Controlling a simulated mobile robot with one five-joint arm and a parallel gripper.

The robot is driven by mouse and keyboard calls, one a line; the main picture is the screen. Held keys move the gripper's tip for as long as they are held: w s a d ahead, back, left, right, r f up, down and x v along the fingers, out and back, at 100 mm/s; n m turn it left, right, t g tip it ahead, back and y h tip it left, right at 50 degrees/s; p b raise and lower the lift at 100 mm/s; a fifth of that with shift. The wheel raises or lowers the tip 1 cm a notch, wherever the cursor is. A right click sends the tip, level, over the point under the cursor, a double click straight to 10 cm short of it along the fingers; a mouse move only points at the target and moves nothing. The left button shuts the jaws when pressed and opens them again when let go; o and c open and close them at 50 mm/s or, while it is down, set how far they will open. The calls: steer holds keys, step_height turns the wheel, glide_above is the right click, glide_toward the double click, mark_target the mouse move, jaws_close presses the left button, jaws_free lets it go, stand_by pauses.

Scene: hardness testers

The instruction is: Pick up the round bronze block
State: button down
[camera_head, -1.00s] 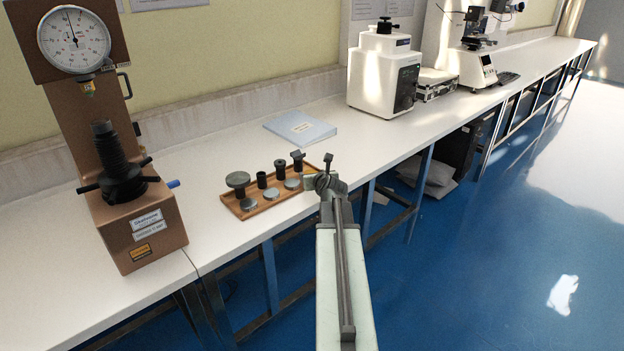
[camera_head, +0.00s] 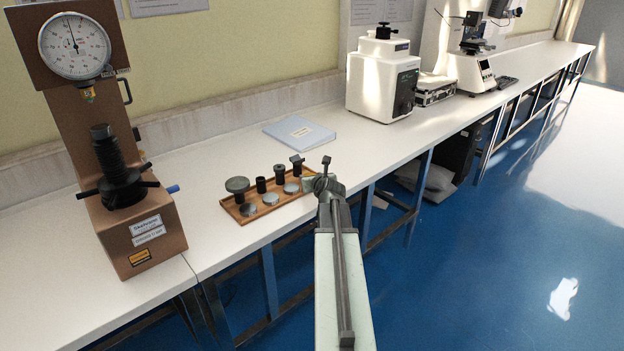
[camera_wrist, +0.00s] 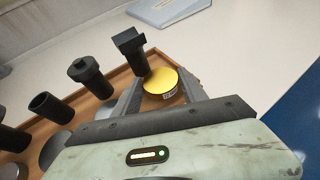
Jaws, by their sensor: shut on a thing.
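The round bronze block (camera_wrist: 160,82) looks golden yellow in the wrist view, a short disc with a small label on its side. My gripper (camera_wrist: 160,92) is shut on it, one finger on each side. The block is over the right end of the wooden tray (camera_wrist: 108,84); whether it still touches the tray is hard to tell. In the head view my gripper (camera_head: 312,184) is at the tray's right end, and the block is mostly hidden there.
The tray holds several dark posts and grey discs (camera_head: 271,199), close to my gripper's left. A blue folder (camera_head: 300,132) lies behind. A brown hardness tester (camera_head: 150,225) stands left, a white machine (camera_head: 375,85) back right. Bench between tray and machine is clear.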

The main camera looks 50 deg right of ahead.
steer(key=r+p, duration=0.1)
steer(key=s+r+p, duration=0.1)
steer(key=r, duration=0.1)
steer(key=shift+d, duration=0.1)
steer(key=s+d+r+p, duration=0.1)
steer(key=s+d, duration=0.2)
steer(key=s, duration=1.1)
steer(key=shift+s+d, duration=0.15)
steer(key=shift+s, duration=0.2)
steer(key=shift+r, duration=0.1)
